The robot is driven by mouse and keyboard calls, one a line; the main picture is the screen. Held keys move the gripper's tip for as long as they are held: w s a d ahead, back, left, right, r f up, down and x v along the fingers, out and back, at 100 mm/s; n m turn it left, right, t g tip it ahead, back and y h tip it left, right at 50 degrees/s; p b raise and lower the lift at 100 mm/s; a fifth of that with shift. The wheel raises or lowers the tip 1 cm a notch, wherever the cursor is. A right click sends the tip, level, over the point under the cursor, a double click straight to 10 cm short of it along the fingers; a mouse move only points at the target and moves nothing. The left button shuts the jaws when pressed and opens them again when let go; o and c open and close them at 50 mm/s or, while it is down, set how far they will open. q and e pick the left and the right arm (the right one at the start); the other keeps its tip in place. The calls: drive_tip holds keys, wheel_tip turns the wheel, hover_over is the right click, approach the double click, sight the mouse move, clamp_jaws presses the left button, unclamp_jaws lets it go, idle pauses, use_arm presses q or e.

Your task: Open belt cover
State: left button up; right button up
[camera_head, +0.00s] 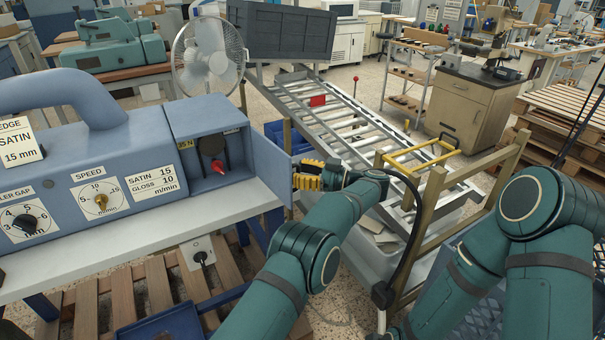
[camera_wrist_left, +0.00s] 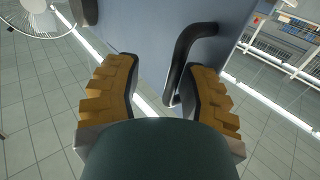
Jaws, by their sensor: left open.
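The belt cover (camera_head: 270,168) is a flat blue-grey panel on the right end of the blue machine (camera_head: 105,165). It stands swung out, and the recess beside it is exposed, with a dark round part and a red knob (camera_head: 218,167) inside. My left gripper (camera_head: 300,178) is at the cover's outer right side. In the left wrist view its yellow-padded fingers (camera_wrist_left: 163,100) are open. The cover's black bar handle (camera_wrist_left: 188,60) reaches between them, nearer the right finger; contact cannot be told. The handle is hidden in the head view. My right gripper is out of view.
A roller conveyor (camera_head: 335,110) and a wooden frame with a yellow handle (camera_head: 420,155) stand right of the cover, close to my left arm. A fan (camera_head: 208,55) stands behind the machine. A wooden pallet (camera_head: 140,285) lies below the machine's white table (camera_head: 150,230).

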use_arm(q)
drive_tip(key=shift+r, duration=0.15)
wheel_tip(320, 180, up, 10)
idle(0.4)
